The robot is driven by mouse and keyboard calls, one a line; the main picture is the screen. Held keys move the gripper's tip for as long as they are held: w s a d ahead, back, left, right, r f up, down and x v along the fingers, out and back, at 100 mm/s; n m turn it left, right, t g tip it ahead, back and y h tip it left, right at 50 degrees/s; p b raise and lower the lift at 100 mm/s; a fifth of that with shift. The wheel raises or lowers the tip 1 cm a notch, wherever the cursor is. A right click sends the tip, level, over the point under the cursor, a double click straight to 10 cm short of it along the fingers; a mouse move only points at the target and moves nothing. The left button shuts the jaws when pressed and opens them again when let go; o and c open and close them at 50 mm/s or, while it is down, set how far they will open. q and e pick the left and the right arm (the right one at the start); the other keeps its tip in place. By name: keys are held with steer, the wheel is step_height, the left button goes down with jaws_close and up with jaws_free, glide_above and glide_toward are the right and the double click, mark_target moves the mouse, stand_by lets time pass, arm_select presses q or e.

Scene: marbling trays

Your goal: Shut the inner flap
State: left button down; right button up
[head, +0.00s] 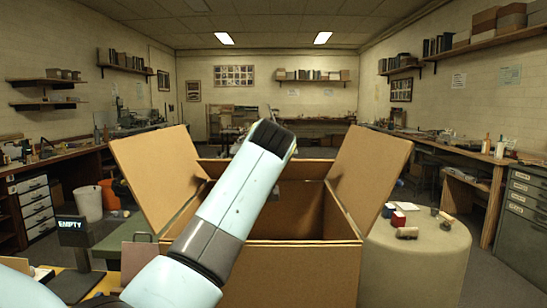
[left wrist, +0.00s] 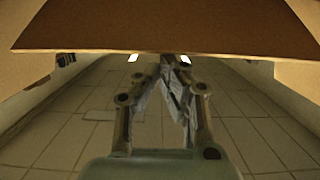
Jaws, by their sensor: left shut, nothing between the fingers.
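A large cardboard box (head: 300,272) stands open in front of me. Its left flap (head: 155,175) and right flap (head: 372,172) stand up, leaning outward. A brown cardboard panel (head: 312,169) runs along the far side; I cannot tell whether it is flap or wall. My pale blue left arm crosses in front of the box and hides part of its opening. In the left wrist view my left gripper (left wrist: 169,64) is shut and empty, its tips near the edge of a brown panel (left wrist: 165,28); contact is unclear. My right gripper is not in view.
A round table (head: 415,262) with small colored objects stands right of the box. A dark sign reading EMPTY (head: 73,224) stands at the left. A white bin (head: 88,203) is behind it. Workbenches line both side walls.

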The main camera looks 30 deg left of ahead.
arm_select(q)
steer(key=s+d+f+t+y+b, duration=0.1)
steer(key=s+f+b, duration=0.2)
steer(key=f+b, duration=0.4)
steer(key=shift+s+d+f+t+b, duration=0.15)
steer(key=shift+d+f+t+b, duration=0.15)
steer(key=shift+t+b, duration=0.1)
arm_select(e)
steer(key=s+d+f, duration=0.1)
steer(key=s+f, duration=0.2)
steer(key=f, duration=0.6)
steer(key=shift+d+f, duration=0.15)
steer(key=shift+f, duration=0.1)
